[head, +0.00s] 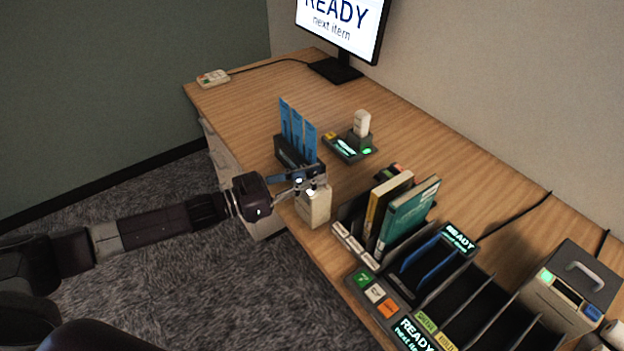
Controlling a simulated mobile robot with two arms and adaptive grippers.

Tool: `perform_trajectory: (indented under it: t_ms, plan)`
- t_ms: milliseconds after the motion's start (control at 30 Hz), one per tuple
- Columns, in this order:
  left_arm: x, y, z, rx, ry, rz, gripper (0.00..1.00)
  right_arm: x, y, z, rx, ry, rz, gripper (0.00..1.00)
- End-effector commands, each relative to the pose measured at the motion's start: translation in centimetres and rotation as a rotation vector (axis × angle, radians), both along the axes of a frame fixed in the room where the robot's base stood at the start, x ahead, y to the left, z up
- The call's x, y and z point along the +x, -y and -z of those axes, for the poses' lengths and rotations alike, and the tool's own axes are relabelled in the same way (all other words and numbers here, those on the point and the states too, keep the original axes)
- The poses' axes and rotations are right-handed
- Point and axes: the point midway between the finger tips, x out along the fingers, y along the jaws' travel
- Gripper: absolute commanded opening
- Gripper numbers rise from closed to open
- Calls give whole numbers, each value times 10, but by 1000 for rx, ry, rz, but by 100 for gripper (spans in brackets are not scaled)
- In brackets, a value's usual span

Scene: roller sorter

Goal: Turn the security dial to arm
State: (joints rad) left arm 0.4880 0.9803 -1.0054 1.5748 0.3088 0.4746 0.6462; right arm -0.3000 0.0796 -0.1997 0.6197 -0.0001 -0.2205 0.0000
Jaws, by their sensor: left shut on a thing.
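A small cream box (315,208) stands at the near edge of the desk, just right of the dark holder with blue cards. My left gripper (312,186) reaches in from the left and is at the top of this box, with its fingers shut on the security dial there. The fingers hide most of the dial, so its pointer and any arm marking cannot be read. My right gripper is not in view.
The blue card holder (289,152) is close behind the gripper. A scanner on a dark base (348,148) stands further back. Upright books (405,215) and a slotted sorter (440,290) fill the right. The back left desk (262,92) is mostly clear.

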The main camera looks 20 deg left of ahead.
Motion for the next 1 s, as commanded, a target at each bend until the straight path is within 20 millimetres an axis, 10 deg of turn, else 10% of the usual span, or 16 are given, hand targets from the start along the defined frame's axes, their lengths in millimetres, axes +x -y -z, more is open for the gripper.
perform_trajectory:
  t_ms: [367,400,567,1000]
  plan:
    - [0,0,0,-1,1,3,0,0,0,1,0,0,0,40]
    - [0,0,-1,0,1,3,19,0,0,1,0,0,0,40]
    - [0,0,-1,0,1,3,36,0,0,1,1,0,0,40]
    - [-10,-11,1,1,-1,2,36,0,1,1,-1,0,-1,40]
